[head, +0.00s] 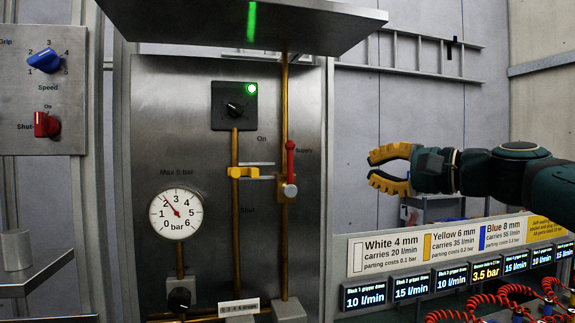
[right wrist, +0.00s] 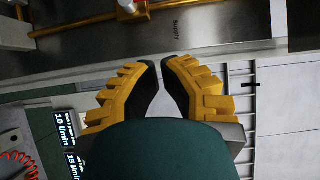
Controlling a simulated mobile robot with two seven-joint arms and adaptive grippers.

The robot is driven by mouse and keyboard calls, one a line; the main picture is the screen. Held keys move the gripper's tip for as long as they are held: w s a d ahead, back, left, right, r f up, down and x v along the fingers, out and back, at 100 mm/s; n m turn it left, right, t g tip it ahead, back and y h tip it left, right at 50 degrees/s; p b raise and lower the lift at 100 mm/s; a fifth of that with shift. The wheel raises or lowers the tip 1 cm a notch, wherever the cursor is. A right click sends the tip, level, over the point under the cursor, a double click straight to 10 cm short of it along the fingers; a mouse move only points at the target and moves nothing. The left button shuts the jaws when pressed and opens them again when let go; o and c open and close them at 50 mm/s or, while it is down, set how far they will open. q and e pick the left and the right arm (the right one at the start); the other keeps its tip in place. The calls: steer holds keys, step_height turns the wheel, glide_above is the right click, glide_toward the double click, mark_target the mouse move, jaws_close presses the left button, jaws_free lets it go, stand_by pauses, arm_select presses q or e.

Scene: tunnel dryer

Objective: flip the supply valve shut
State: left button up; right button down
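In the right wrist view part of the valve (right wrist: 130,8) shows at the top edge. My right gripper (head: 374,168) is to the right of the valve, apart from it, with yellow fingers pointing left. The fingers are apart with nothing between them; the right wrist view also shows the empty gap (right wrist: 160,66). My left gripper is not in view.
A yellow bracket (head: 243,172) joins the pipes left of the valve. A steel hood (head: 270,22) overhangs above. A row of displays (head: 411,286) and red hoses lies below my right arm.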

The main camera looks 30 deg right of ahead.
mark_target(289, 169)
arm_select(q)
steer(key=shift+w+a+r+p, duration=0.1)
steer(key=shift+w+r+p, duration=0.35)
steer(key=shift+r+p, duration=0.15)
arm_select(e)
steer(key=a+x, duration=0.1)
steer(key=x, duration=0.7)
steer(key=s+a+x, duration=0.1)
steer(key=x, duration=0.4)
steer(key=shift+a+r, duration=0.1)
steer(key=shift+a, duration=0.25)
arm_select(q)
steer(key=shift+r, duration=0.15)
arm_select(e)
steer(key=shift+r, duration=0.1)
arm_select(q)
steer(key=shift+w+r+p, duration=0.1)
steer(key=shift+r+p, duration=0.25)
steer(key=shift+p, duration=0.15)
arm_select(e)
steer(key=shift+a+n, duration=0.2)
steer(key=shift+n, duration=0.1)
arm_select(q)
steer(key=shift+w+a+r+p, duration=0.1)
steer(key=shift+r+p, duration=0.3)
arm_select(e)
steer(key=shift+w+a+r+n+g, duration=0.1)
steer(key=shift+r+n+g, duration=0.05)
steer(key=shift+n+g, duration=0.2)
